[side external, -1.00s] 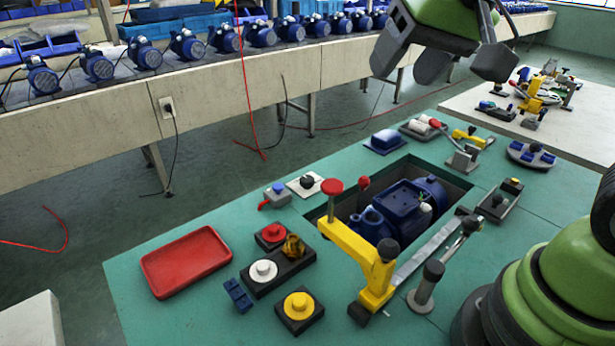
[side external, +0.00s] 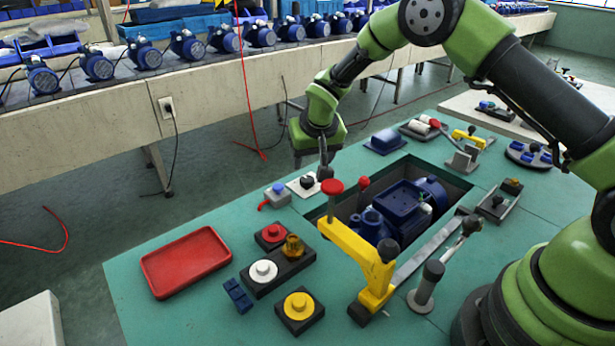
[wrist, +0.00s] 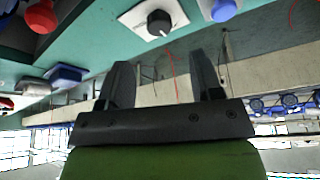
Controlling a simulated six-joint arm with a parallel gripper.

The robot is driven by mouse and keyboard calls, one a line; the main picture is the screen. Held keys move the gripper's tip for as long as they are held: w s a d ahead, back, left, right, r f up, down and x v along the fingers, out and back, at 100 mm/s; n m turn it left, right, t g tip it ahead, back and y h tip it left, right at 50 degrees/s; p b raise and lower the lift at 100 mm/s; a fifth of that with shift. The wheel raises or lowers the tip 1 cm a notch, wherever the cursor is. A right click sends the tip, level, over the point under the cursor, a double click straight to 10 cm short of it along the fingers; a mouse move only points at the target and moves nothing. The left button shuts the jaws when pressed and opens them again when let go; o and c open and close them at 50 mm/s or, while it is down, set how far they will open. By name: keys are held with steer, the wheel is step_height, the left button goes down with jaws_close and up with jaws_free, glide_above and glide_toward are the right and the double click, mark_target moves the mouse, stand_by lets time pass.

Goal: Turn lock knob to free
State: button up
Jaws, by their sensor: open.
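A black round knob on a white square plate, apparently the lock knob (side external: 308,182), sits on the green table near its back edge. In the wrist view the knob (wrist: 160,22) shows a small light mark on its rim, beyond my fingertips. My gripper (side external: 311,166) hangs just above and behind the knob in the side view, its fingers pointing down. In the wrist view my gripper (wrist: 160,68) has its two dark fingers apart with nothing between them. The knob is clear of the fingers there. Any lettering on the plate is too small to read.
A grey box with a blue button (side external: 278,190) and red lever stands left of the knob. A red tray (side external: 186,262) lies at the left.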

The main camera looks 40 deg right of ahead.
mark_target(307, 179)
steer(key=x, duration=0.8)
steer(key=shift+f, duration=0.1)
steer(key=shift+c, duration=0.4)
steer(key=c, duration=0.8)
steer(key=shift+m, duration=0.4)
steer(key=m+h, duration=0.1)
steer(key=m, duration=0.2)
steer(key=shift+m+g, duration=0.3)
steer(key=shift+g, duration=0.1)
steer(key=m+g+h, duration=0.1)
steer(key=m, duration=0.2)
steer(key=shift+m, duration=0.3)
steer(key=shift+m+g, duration=0.3)
steer(key=shift+m, duration=0.3)
